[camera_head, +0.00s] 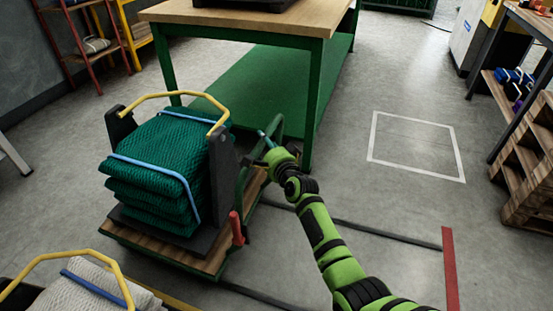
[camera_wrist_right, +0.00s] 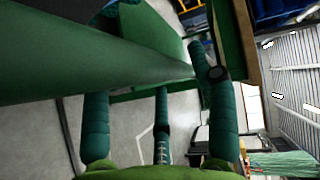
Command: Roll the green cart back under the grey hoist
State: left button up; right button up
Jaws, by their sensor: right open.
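The green cart (camera_head: 122,236) stands at the left in the head view. It has a wooden deck, a green edge and a tall green handle (camera_head: 281,128). A tray with yellow handles (camera_head: 172,95) on the deck holds a folded stack of green net (camera_head: 160,160) with blue straps. My right gripper (camera_head: 264,142) is open at the cart's handle. In the right wrist view, a thick green bar (camera_wrist_right: 90,55) crosses near its spread fingers (camera_wrist_right: 160,110); I cannot tell whether they touch it. My left gripper and the grey hoist are not seen.
A green workbench (camera_head: 270,28) stands close behind the cart. Wooden pallets (camera_head: 530,165) and a bench are at the right. A white square (camera_head: 415,145) and a red strip (camera_head: 450,265) mark the floor. A white net bundle (camera_head: 85,290) is at front left. The floor at centre right is clear.

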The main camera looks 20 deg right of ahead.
jog(key=v, duration=0.9)
jog(key=shift+s, duration=0.35)
jog(key=shift+r, duration=0.1)
